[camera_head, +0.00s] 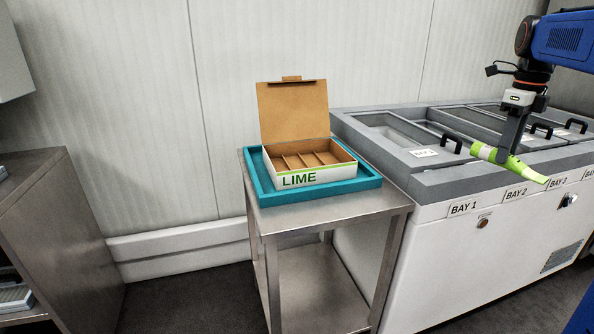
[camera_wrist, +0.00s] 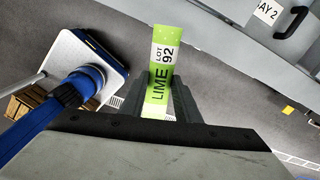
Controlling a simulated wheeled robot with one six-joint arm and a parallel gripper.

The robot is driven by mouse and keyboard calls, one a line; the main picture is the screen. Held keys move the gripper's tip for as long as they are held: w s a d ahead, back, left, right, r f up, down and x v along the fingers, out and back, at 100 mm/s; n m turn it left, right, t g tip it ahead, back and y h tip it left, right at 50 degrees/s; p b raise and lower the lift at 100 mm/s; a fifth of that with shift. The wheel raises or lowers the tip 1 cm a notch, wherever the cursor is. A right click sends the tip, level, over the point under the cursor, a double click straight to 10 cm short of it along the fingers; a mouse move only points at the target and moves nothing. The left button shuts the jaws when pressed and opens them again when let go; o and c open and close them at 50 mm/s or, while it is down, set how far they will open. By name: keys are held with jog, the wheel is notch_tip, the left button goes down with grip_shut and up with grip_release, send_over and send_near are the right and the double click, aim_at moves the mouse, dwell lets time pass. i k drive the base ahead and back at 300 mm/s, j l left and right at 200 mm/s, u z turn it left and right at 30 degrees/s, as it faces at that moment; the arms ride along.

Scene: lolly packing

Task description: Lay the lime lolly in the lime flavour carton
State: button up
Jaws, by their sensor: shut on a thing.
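A green lolly (camera_head: 507,163) is held crosswise in my gripper (camera_head: 506,151), above the front edge of the freezer. In the wrist view the lolly (camera_wrist: 165,60) reads "LIME" and "LOT 92", and my gripper (camera_wrist: 157,100) is shut on it. The lime carton (camera_head: 318,177), white with a green "LIME" label, stands on the steel table to the left of my gripper. Its brown lid (camera_head: 292,112) is open and upright at the back. Its dividers make several long slots, which look empty.
The carton sits in a teal tray (camera_head: 262,190) on the steel table (camera_head: 330,217). The freezer (camera_head: 480,235) to the right has bays labelled 1 to 3 and black-handled lids. A shelf unit (camera_head: 40,225) stands at far left, with clear floor between.

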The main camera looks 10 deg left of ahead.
aim_at(307, 161)
jog(key=k+j, duration=0.1)
jog(key=j, duration=0.35)
jog(key=k+j+z, duration=0.1)
jog(key=j, duration=0.4)
jog(key=k+j, duration=0.1)
jog(key=j, duration=0.35)
jog(key=k+j+z, duration=0.1)
jog(key=j, duration=0.4)
jog(key=i+j+z, duration=0.1)
jog(key=j, duration=1.05)
jog(key=i+j+z, duration=0.2)
jog(key=i+j, duration=0.6)
jog(key=j, duration=0.15)
